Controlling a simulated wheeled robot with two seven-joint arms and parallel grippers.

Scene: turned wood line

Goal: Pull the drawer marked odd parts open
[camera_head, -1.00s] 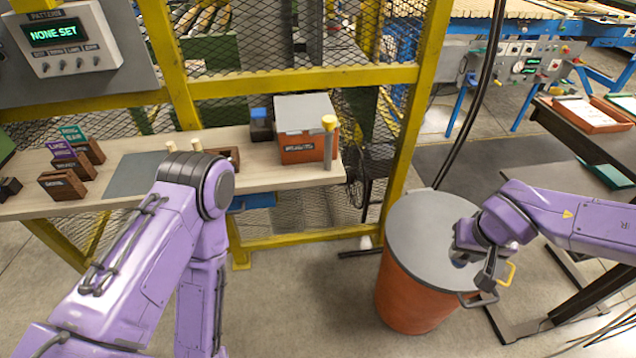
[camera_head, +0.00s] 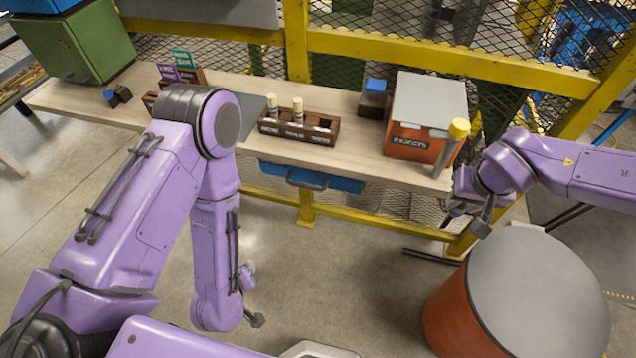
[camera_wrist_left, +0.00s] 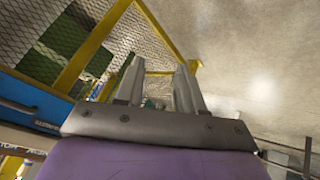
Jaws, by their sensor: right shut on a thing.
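A blue drawer (camera_head: 345,184) with a dark bar handle (camera_head: 307,182) sits under the front edge of the wooden bench (camera_head: 225,135). Its front appears flush under the bench; I cannot read its marking. My left gripper (camera_head: 256,320) hangs low in front of the bench, below and left of the drawer, apart from it. In the left wrist view its two fingers (camera_wrist_left: 159,80) stand apart with nothing between them, and a blue front (camera_wrist_left: 28,100) shows at the left. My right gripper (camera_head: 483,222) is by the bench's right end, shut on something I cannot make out.
An orange drum (camera_head: 455,320) with a grey lid stands at the lower right, close to my right gripper. A rejects box (camera_head: 412,142), a yellow-topped post (camera_head: 448,150) and a dark wooden rack (camera_head: 300,131) stand on the bench. The floor before the drawer is clear.

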